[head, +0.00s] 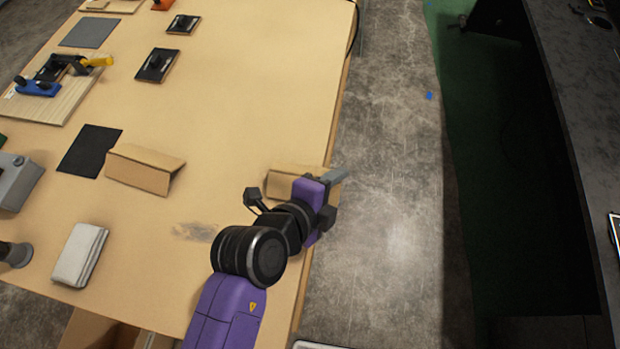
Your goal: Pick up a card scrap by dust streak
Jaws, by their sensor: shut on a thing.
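A brown card scrap (284,178) is at the right edge of the table, partly hidden behind my gripper (336,177). My gripper is shut on this scrap near its right end. The fingertips are mostly hidden, and I cannot tell whether the scrap touches the table. A second, folded brown card scrap (140,170) lies on the table to the left. A dark dust streak (195,231) marks the tabletop between the second scrap and my arm.
A black sheet (90,150) lies left of the folded scrap, and a pale folded cloth (80,254) lies at the front left. A blue-and-yellow clamp fixture (60,78) stands farther back. Concrete floor (388,150) lies right of the table.

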